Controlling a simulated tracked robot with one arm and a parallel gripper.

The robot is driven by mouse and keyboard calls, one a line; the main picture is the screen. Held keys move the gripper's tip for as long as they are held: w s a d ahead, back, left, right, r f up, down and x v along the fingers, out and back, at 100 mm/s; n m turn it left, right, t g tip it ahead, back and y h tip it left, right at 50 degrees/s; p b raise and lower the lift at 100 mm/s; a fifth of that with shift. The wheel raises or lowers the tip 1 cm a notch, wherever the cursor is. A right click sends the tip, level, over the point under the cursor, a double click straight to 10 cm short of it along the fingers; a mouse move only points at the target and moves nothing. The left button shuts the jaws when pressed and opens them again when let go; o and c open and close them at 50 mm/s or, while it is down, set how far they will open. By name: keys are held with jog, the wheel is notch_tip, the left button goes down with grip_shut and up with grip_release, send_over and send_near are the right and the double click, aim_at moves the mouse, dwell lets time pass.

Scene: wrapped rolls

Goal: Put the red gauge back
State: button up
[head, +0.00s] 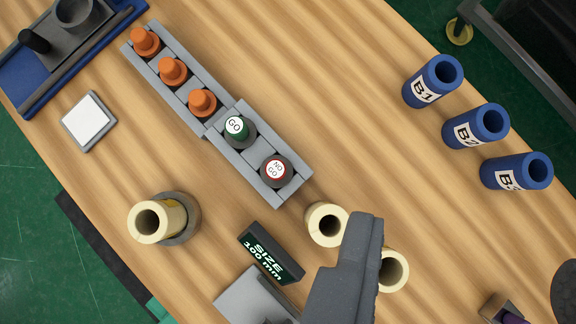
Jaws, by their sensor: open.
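The red gauge (276,170), with a white top marked NO GO and a red rim, stands in the lower right place of a grey two-place holder (291,194). The green gauge (238,127), marked GO, stands in the place beside it. My gripper (360,228) comes in from the bottom, right of and below the holder. It is open, and I see nothing held in it. It is apart from the red gauge and hides part of the table and of one cream roll (393,271).
Another cream roll (326,225) stands close left of my gripper. A third cream roll (151,220) is at a grey ring on the left. A size sign (270,254) is below the holder. Orange plugs (172,70) fill the adjoining rack. Blue rolls (476,126) line the right.

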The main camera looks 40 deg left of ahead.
jog(key=s+d+r+m+t, duration=0.2)
jog(key=s+d+r, duration=0.1)
jog(key=r, duration=0.3)
jog(key=s+d+r+m+t+h, duration=0.1)
jog(key=s+d+r+m+t, duration=0.1)
jog(key=r, duration=0.5)
jog(key=s+d+r+m+t, duration=0.3)
jog(key=s+r, duration=0.3)
jog(key=r, duration=0.1)
jog(key=shift+d+m+t, duration=0.3)
jog(key=shift+c, duration=1.3)
